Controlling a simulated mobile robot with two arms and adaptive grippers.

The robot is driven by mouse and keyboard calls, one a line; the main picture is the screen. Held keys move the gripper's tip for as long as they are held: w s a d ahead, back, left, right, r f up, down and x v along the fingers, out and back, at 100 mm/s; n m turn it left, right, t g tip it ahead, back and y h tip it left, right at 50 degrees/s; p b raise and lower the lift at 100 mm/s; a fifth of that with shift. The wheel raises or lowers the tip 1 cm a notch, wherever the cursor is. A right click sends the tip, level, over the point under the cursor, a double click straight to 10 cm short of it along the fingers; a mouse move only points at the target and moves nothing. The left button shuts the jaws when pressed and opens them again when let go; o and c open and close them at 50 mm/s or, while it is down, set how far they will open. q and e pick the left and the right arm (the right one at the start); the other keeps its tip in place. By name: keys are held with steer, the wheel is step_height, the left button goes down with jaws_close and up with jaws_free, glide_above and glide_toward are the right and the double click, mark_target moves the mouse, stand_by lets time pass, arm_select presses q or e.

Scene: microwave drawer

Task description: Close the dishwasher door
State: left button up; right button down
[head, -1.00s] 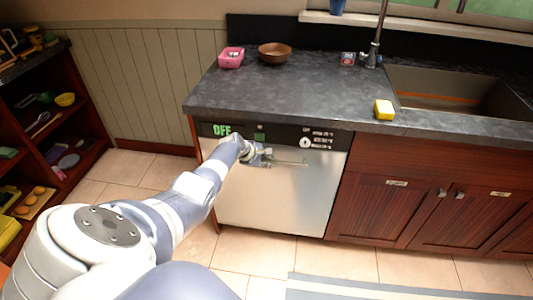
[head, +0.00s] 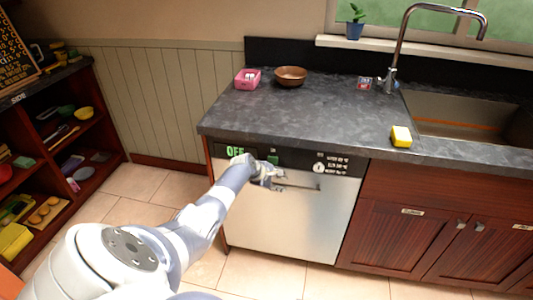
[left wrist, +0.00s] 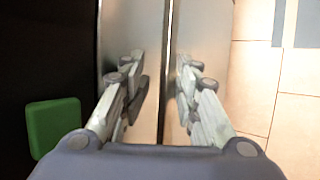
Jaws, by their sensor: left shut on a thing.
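The dishwasher door (head: 290,225) is a pale metal panel under the counter. It stands upright and looks level with the cabinet front. A black control strip (head: 300,162) with a green "OFF" display runs along its top. A thin horizontal handle (head: 302,187) crosses its upper part. My left gripper (head: 268,179) is at the handle's left part and shut on it. In the left wrist view the gripper's fingers (left wrist: 160,85) lie on either side of the handle bar (left wrist: 169,45), with the door's metal face behind. My right gripper is not in view.
The dark counter (head: 320,115) above holds a pink container (head: 247,79), a brown bowl (head: 291,76) and a yellow sponge (head: 401,136). Wooden cabinets (head: 430,230) adjoin on the right, an open shelf (head: 70,150) stands left. The tiled floor before the door looks clear.

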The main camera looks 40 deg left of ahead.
arm_select(q)
steer(key=v, duration=1.1)
stand_by(0.4)
